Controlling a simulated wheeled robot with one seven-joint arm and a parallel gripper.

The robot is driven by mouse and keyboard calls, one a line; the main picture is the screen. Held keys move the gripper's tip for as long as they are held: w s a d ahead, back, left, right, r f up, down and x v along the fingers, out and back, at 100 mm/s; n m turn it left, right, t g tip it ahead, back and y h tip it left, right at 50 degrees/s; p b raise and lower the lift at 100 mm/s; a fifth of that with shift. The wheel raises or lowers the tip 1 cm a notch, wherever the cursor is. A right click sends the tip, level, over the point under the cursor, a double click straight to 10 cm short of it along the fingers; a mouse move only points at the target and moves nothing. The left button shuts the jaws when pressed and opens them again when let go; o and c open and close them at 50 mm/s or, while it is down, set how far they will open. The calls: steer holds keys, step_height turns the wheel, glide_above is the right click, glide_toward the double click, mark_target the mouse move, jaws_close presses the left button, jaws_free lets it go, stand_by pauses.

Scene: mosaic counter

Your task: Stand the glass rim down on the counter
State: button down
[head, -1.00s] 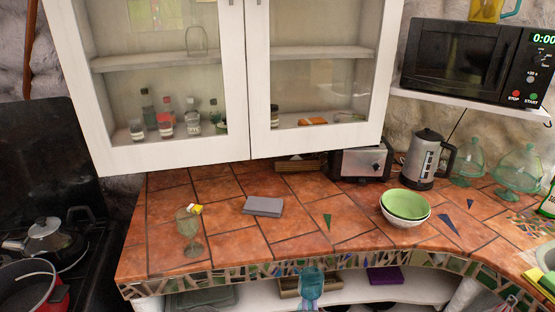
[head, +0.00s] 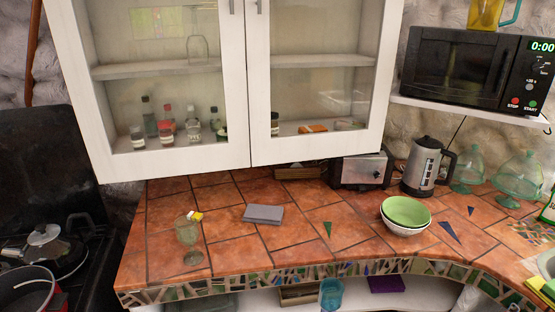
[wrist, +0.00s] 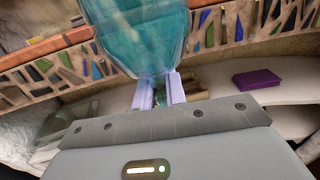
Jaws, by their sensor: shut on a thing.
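My gripper (wrist: 160,88) is shut on a teal glass (wrist: 140,35), whose lower part sits between the two pale fingers in the wrist view. The glass is blurred there and reaches up past the top of the picture. In the head view the blue-teal glass (head: 331,294) shows at the bottom edge, in front of the counter's mosaic edge; my gripper is out of that view. I cannot tell for sure which end is the rim. The tiled counter (head: 310,220) has bare orange tiles at the front middle.
A green goblet (head: 188,236) stands at the counter's left. A grey folded item (head: 263,214) lies right of it. Stacked bowls (head: 405,214), a toaster (head: 362,170) and a kettle (head: 428,166) stand to the right. The wall cabinet (head: 255,90) hangs above. A purple item (wrist: 257,79) lies on the lower shelf.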

steer(key=shift+w+r, duration=0.45)
steer(key=shift+r, duration=0.15)
steer(key=shift+w+r, duration=0.4)
steer(key=shift+r, duration=0.2)
steer(key=s+f, duration=0.4)
steer(key=f, duration=0.1)
steer(key=shift+s+f, duration=0.25)
steer(key=shift+w+d, duration=0.1)
